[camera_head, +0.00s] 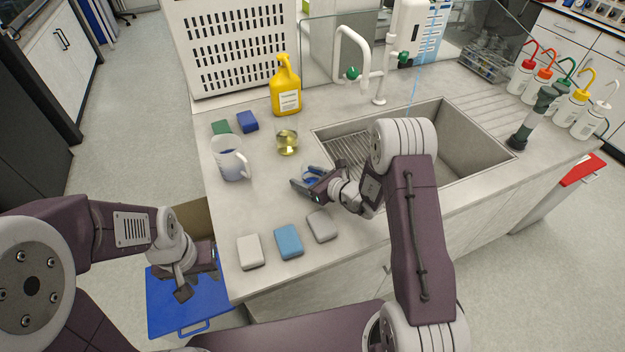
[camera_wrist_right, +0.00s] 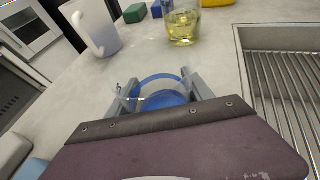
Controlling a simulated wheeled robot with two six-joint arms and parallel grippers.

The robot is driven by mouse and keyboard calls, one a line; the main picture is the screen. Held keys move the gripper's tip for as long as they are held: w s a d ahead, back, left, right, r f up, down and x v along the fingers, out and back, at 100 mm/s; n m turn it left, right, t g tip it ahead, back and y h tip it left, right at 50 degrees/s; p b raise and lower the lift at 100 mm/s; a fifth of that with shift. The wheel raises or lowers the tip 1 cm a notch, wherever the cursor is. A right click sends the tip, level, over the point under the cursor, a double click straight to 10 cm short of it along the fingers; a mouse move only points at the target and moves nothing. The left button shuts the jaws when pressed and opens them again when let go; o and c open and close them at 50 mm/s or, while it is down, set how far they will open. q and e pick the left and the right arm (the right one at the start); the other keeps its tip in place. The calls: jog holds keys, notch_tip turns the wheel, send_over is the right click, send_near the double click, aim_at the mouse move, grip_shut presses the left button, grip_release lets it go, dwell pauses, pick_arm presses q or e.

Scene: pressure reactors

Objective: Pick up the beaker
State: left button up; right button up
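A clear glass beaker with blue in it (camera_wrist_right: 163,98) stands between the two fingers of my right gripper (camera_wrist_right: 163,88) in the right wrist view. The fingers are close to its two sides; I cannot tell whether they press on it. In the head view the right gripper (camera_head: 307,186) is low over the counter left of the sink, with the beaker partly hidden by the fingers. Another glass beaker with yellow liquid (camera_head: 287,142) stands behind it. My left gripper (camera_head: 195,283) hangs off the counter's left side, above a blue tray; its opening is unclear.
A white jug (camera_head: 233,165) stands left of the right gripper. White (camera_head: 250,252), blue (camera_head: 289,242) and grey (camera_head: 322,226) blocks lie in front. The sink (camera_head: 450,140) opens to the right. The blue tray (camera_head: 165,318) is below the counter.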

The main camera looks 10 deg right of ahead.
aim_at(307, 165)
jog(key=c, duration=0.5)
jog(key=shift+o, duration=0.2)
jog(key=shift+r, duration=0.1)
jog(key=shift+r, duration=0.25)
jog(key=r, duration=0.4)
jog(key=shift+w+d, duration=0.1)
jog(key=shift+d, duration=0.2)
jog(key=d+r, duration=0.6)
jog(key=d, duration=0.5)
jog(key=shift+w+r, duration=0.2)
